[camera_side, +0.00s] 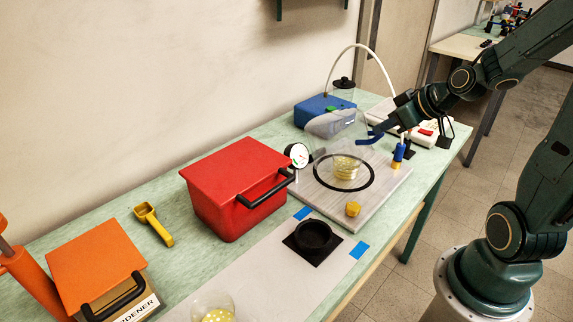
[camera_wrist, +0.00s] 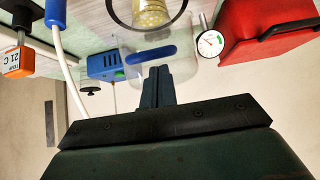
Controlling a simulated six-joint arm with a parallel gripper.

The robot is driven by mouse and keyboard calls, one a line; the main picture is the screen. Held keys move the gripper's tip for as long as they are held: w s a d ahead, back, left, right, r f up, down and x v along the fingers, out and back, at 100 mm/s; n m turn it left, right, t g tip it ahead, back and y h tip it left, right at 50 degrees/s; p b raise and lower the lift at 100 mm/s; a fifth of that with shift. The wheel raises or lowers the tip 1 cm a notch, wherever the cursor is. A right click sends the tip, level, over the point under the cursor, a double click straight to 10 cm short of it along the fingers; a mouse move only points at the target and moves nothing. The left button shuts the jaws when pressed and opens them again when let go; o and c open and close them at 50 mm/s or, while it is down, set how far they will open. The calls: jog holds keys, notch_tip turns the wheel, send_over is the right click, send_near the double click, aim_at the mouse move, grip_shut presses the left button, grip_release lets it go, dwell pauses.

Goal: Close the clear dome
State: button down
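The clear dome (camera_side: 335,122) is tilted up behind a black ring (camera_side: 317,177) on a pale board, and its thin outline is hard to make out. In the wrist view the clear dome (camera_wrist: 183,68) shows with its blue handle (camera_wrist: 150,54) across it. The blue handle (camera_side: 369,139) also shows in the side view. A yellow stack (camera_side: 345,170) stands inside the ring. My gripper (camera_side: 384,127) is by the handle. In the wrist view its fingers (camera_wrist: 157,70) are together, tips just short of or at the handle; contact cannot be told.
A pressure gauge (camera_side: 298,155) and a red box (camera_side: 235,185) stand left of the ring. A blue pump box (camera_side: 318,112) with a white hose is behind.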

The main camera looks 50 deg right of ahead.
jog(key=v, duration=0.6)
dwell(0.3)
jog(key=shift+r, duration=0.1)
jog(key=w+d+r+g, duration=0.1)
jog(key=w+r+g, duration=0.6)
jog(key=w+r, duration=0.1)
dwell(0.6)
